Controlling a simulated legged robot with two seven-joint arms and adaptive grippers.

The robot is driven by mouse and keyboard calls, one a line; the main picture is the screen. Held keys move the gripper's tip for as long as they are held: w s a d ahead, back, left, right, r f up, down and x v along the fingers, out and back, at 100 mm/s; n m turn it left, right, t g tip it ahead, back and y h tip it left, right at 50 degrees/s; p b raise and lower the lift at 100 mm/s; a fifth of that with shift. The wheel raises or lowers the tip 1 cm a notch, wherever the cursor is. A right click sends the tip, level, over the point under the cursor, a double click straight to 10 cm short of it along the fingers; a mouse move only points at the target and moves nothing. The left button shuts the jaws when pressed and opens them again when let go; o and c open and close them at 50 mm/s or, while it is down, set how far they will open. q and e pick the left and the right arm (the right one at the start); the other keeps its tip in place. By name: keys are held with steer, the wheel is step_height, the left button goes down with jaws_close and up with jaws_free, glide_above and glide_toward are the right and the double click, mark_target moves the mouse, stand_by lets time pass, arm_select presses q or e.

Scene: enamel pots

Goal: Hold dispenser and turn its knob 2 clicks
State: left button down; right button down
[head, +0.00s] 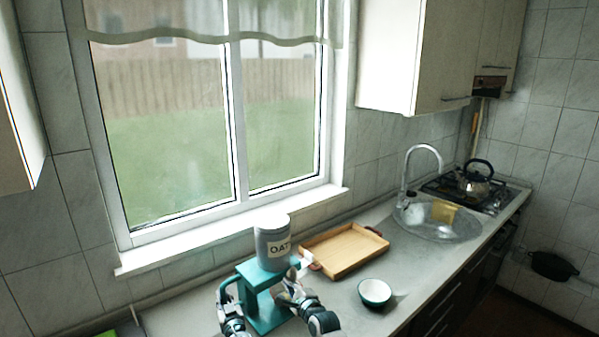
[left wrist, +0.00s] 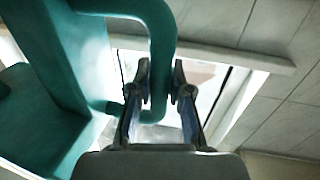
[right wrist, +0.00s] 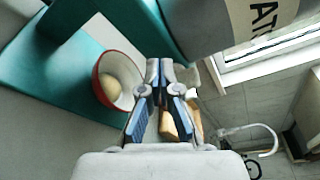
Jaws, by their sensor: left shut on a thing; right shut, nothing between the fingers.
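The dispenser is a teal stand (head: 262,275) with a grey canister (head: 272,243) labelled with "OAT" lettering, upright on the counter. My left gripper (head: 229,302) is at the stand's left side, shut on its curved teal handle (left wrist: 160,35), which passes between the fingers in the left wrist view. My right gripper (head: 293,274) is at the dispenser's right side, below the canister. Its fingers (right wrist: 160,68) are shut together and empty. A pale piece (head: 306,260) beside the right gripper may be the knob; I cannot tell whether they touch.
A red-rimmed bowl (right wrist: 101,80) with beige contents is by the teal base in the right wrist view. A wooden tray (head: 345,250) lies behind right, and a teal bowl (head: 375,291) stands in front of it. The sink (head: 436,222) and kettle (head: 476,180) are farther right.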

steer(key=shift+w+d+r, duration=0.1)
steer(key=shift+d+r, duration=0.05)
steer(key=shift+r, duration=0.25)
stand_by(0.5)
steer(key=shift+w+d+r, duration=0.2)
steer(key=shift+r, duration=0.4)
steer(key=shift+w+d+r, duration=0.2)
steer(key=shift+d, duration=0.05)
stand_by(0.3)
steer(key=shift+s+a+r, duration=0.25)
steer(key=shift+r, duration=0.05)
steer(key=s+d, duration=0.4)
steer(key=shift+s, duration=0.3)
